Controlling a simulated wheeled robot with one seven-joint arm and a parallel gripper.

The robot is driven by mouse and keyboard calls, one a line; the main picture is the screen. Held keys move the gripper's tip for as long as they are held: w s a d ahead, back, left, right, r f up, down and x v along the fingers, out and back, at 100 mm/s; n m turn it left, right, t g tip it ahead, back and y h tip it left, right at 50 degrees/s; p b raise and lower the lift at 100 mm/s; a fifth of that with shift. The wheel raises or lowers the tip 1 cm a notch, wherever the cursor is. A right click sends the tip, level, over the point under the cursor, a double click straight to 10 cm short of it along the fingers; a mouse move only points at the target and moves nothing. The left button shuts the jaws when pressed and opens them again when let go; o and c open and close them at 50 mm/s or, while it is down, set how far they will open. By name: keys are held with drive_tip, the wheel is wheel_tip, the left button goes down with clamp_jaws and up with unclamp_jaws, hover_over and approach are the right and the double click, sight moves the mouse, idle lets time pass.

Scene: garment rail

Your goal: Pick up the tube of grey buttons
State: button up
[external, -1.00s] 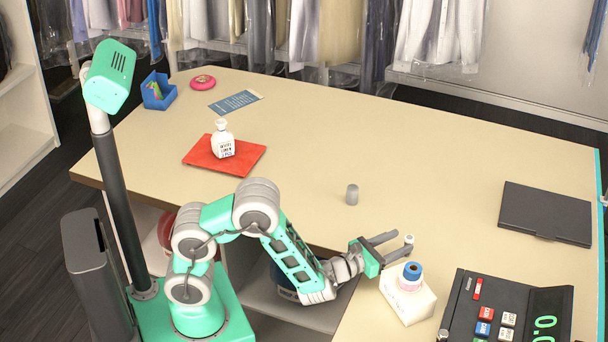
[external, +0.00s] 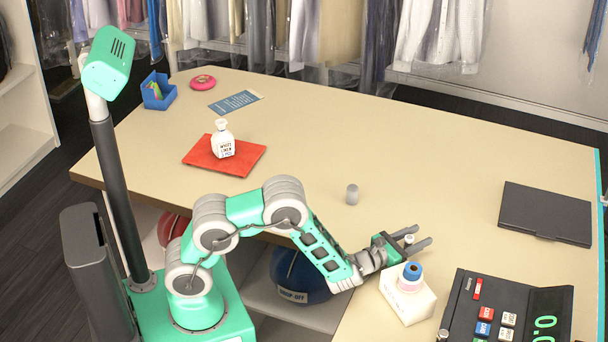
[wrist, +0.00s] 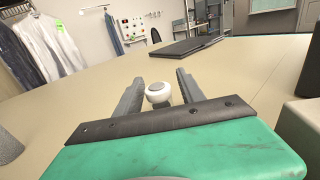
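A small white tube with a grey top (external: 409,239), which I take to be the tube of grey buttons, stands on the counter. In the wrist view the tube (wrist: 158,93) sits between my two fingers, near the palm, with a gap on each side. My gripper (external: 415,239) is open, low over the counter, its fingers pointing right on either side of the tube. It also shows open in the wrist view (wrist: 158,88). The lower part of the tube is hidden by the gripper.
A white box (external: 408,304) with a blue-topped roll (external: 411,273) stands close in front of my gripper. A grey cylinder (external: 352,194) stands behind it to the left. A black register (external: 510,310) is at the right front, a black flat case (external: 546,212) farther back.

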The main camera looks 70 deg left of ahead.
clamp_jaws()
idle(0.5)
